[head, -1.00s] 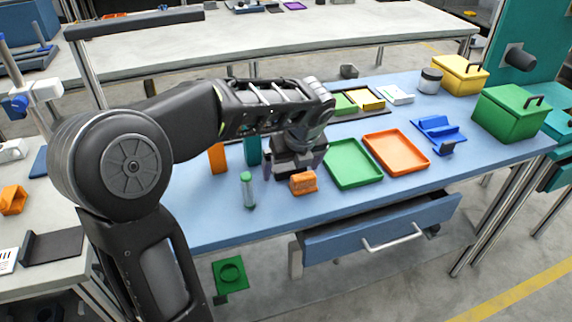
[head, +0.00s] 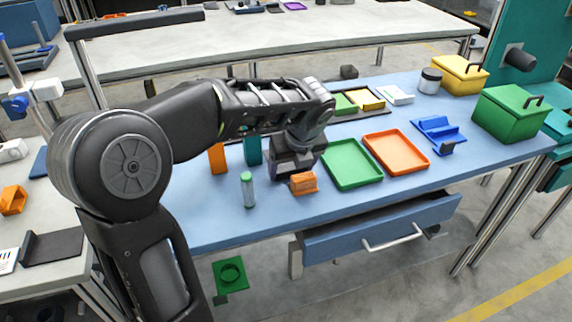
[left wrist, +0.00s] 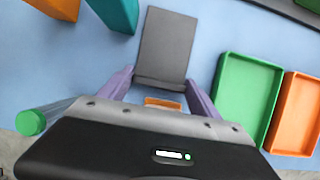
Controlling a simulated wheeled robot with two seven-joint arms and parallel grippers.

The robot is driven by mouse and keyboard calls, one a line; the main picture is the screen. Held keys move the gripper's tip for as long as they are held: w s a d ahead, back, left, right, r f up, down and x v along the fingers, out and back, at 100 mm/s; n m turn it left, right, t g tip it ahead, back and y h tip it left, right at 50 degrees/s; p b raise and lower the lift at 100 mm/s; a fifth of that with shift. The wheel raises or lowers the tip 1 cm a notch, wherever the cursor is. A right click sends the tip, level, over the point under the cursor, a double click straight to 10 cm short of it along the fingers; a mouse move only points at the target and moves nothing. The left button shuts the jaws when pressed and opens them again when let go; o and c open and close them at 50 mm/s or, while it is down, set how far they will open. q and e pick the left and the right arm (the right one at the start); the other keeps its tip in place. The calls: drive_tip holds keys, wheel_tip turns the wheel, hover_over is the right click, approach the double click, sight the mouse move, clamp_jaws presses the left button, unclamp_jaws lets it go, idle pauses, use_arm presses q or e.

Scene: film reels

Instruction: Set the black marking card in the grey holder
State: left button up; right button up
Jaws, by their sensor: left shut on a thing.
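A dark grey-black plate with a raised strip along its near edge, which looks like the black marking card (left wrist: 167,42), lies over the blue table in the left wrist view. The purple fingers of my left gripper (left wrist: 160,84) are shut on that near strip, one finger at each end. In the head view my left gripper (head: 296,172) points down at the table and hides the card. I cannot tell whether the card touches the table. A dark grey L-shaped piece (head: 56,246), possibly the grey holder, is on the left side table. My right gripper is not in view.
A small orange block (head: 303,182) is close in front of my left gripper, and a green-capped bottle (head: 248,190) stands to its left. Orange (head: 217,158) and teal (head: 252,150) blocks stand behind. Green (head: 353,182) and orange (head: 402,172) trays lie right. The drawer (head: 385,230) is open.

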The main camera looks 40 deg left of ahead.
use_arm(q)
drive_tip(key=shift+c, duration=0.8)
drive_tip(key=shift+r, duration=0.1)
wheel_tip(320, 180, up, 28)
drive_tip(key=p, duration=1.4)
